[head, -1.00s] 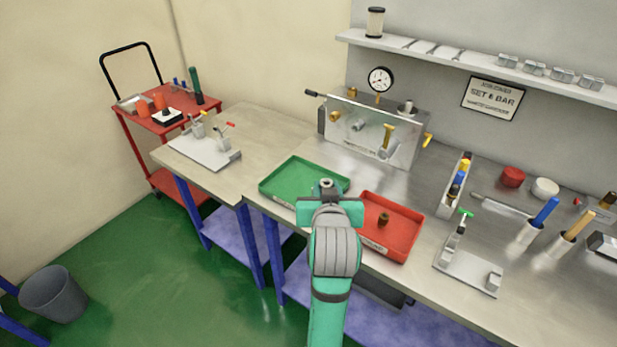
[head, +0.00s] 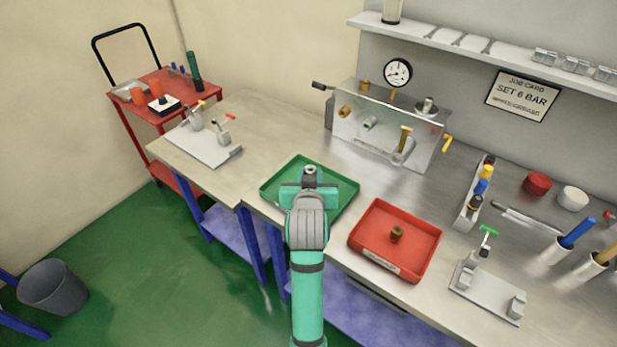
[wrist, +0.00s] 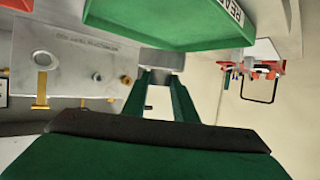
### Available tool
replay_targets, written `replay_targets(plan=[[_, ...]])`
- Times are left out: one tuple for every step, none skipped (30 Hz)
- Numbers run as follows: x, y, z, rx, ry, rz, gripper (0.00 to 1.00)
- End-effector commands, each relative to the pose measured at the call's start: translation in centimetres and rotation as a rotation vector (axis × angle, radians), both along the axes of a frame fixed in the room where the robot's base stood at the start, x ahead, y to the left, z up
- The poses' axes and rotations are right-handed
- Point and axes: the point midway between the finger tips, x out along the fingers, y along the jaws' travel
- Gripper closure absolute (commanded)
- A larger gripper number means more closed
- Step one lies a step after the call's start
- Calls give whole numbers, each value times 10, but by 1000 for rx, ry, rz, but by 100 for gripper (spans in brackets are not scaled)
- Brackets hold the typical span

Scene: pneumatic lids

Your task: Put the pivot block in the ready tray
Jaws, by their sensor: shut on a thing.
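My gripper (head: 308,180) is shut on a small grey block, the pivot block (head: 311,169), which shows a round hole in the head view. In the wrist view the block (wrist: 162,60) sits between my green fingers (wrist: 160,88). The ready tray (head: 345,203) is the shallow green tray near the bench's front edge; its label starts "REA" in the wrist view, where the tray wall (wrist: 170,30) appears right beside the block. In the head view my gripper and the block overlap the tray and hide part of it. I cannot tell the block's height above it.
A red tray (head: 424,258) with a brass fitting (head: 397,234) lies to the right. A clear-fronted test box (head: 385,135) stands behind. A clamp fixture (head: 487,290) is at the right, another (head: 205,147) on the left bench.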

Motion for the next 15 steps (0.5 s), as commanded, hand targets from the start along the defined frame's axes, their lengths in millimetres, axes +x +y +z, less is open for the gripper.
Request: replay_targets(plan=[[2, -1, -7, 0, 2, -5, 100], [3, -2, -9, 0, 1, -7, 100], [4, -3, -12, 1, 1, -9, 100], [4, -3, -14, 1, 0, -11, 100], [5, -4, -15, 1, 0, -12, 100], [5, -4, -16, 2, -1, -14, 100], [6, -5, -18, 1, 0, -15, 100], [6, -5, -20, 1, 1, -16, 100], [7, -4, -24, 2, 2, -17, 100], [8, -3, -28, 1, 2, -17, 100], [8, -4, -32, 1, 2, -19, 100], [8, -4, -39, 1, 3, -19, 100], [8, -4, -43, 1, 3, -19, 100], [8, -4, -47, 1, 3, -19, 100], [8, -4, -51, 1, 2, -18, 100]])
